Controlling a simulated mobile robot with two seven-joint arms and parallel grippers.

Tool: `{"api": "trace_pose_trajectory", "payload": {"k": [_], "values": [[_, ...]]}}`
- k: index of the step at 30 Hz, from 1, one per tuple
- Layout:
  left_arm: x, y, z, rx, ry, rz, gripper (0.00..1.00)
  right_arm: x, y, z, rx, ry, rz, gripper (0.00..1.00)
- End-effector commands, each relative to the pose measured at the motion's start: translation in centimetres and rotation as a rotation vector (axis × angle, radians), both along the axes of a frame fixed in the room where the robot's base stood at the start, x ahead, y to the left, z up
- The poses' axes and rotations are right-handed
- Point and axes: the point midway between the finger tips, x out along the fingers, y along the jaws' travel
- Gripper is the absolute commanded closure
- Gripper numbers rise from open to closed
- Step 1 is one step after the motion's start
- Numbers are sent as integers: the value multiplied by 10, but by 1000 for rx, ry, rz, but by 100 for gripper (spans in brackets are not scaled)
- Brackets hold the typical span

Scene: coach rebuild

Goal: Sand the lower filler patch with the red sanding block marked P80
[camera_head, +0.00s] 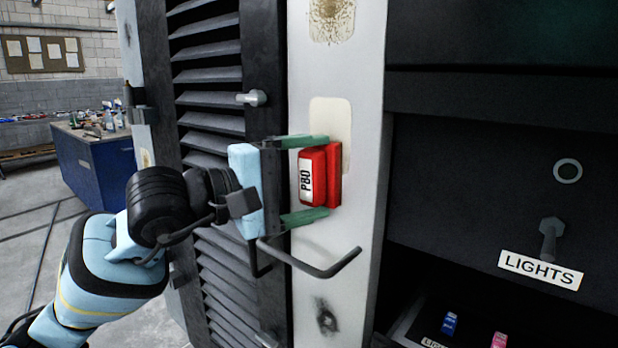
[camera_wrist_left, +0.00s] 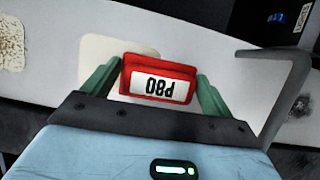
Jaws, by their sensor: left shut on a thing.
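My left gripper (camera_head: 304,179) comes in from the left with its green fingers above and below the red sanding block (camera_head: 334,174), whose white label reads P80. It is shut on the block, which also shows between the fingers (camera_wrist_left: 153,85) in the left wrist view. The block is against or very close to the white post, over the lower part of a cream filler patch (camera_head: 330,112); exact contact I cannot tell. The patch also shows beside the block in the left wrist view (camera_wrist_left: 98,56). Another, brown-speckled patch (camera_head: 332,18) is higher on the post. My right gripper is not in view.
A bent grey handle (camera_head: 318,272) sticks out from the post just below the gripper. A louvred dark door (camera_head: 208,85) is on the left. A dark panel with a LIGHTS label (camera_head: 540,269) and a lever (camera_head: 549,240) is on the right. A blue workbench (camera_head: 92,165) stands far left.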

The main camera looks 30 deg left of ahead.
Motion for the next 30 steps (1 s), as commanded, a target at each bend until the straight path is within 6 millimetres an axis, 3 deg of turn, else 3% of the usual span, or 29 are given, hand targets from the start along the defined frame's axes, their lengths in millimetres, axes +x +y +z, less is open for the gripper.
{"api": "trace_pose_trajectory", "payload": {"k": [5,21,30], "values": [[-5,2,-2,2,3,3,32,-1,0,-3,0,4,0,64],[-51,8,-1,1,0,2,32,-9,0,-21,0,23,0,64],[-59,9,0,1,0,1,32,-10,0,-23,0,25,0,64]]}}
